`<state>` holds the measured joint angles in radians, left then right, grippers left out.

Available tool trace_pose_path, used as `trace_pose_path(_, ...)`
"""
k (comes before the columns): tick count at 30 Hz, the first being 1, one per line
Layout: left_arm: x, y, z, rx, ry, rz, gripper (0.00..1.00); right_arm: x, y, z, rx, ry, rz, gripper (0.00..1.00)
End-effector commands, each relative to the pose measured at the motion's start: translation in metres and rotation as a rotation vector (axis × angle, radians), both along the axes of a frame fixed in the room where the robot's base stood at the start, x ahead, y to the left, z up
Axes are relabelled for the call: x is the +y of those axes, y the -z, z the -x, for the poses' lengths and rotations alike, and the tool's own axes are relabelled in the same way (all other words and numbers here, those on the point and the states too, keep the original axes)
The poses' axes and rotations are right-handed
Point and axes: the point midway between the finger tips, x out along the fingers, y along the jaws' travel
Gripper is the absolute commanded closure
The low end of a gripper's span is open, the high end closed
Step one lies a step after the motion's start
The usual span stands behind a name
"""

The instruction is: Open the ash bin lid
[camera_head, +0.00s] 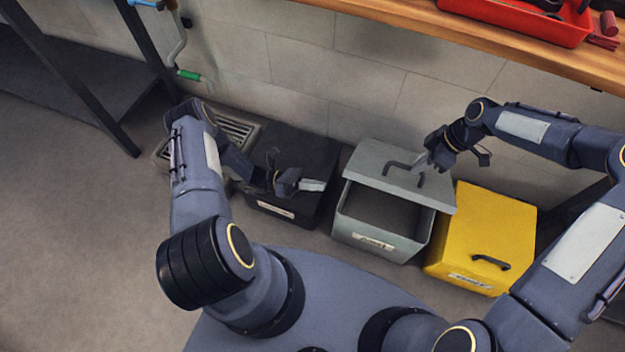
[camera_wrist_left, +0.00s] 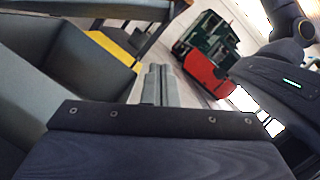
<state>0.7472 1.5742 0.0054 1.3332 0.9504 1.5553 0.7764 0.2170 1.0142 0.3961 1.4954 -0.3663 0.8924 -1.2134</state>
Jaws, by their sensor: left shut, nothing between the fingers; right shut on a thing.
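A grey bin (camera_head: 378,231) stands between a black and a yellow bin; its label is too small to read. Its grey lid (camera_head: 366,166) is off the front of the bin, and the dark inside shows. I cannot tell whether the lid is hinged or slid back. My right gripper (camera_head: 424,166) is shut on the lid's dark handle (camera_head: 403,169). My left gripper (camera_head: 312,185) is shut and empty, above the black bin's right side, left of the grey bin. Its closed fingers (camera_wrist_left: 155,84) show in the left wrist view, with a grey bin wall to their left.
The black bin (camera_head: 311,158) stands left and the yellow bin (camera_head: 484,226) right, lid handle at its front. A wooden bench (camera_head: 500,41) with a red tray (camera_head: 510,23) overhangs the back. Floor at left is clear.

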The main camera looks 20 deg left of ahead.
Motion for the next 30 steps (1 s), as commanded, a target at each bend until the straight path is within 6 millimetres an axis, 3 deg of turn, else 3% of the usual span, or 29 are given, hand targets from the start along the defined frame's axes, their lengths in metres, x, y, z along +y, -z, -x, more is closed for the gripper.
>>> trace_pose_path(1,-0.012,-0.002,-0.001,0.002,0.005,0.003,1.0,-0.004,0.003,-0.009,-0.028,0.013,0.003,1.0)
trace_pose_path(9,-0.064,-0.014,-0.01,-0.002,0.004,-0.001,1.0,-0.004,0.003,-0.009,-0.027,0.014,0.003,1.0)
trace_pose_path(18,-0.061,-0.042,-0.03,-0.001,0.0,-0.001,1.0,-0.004,0.003,-0.009,-0.027,0.014,0.003,1.0)
trace_pose_path(30,-0.061,-0.045,-0.032,-0.001,0.0,-0.001,1.0,-0.004,0.003,-0.009,-0.027,0.014,0.003,1.0)
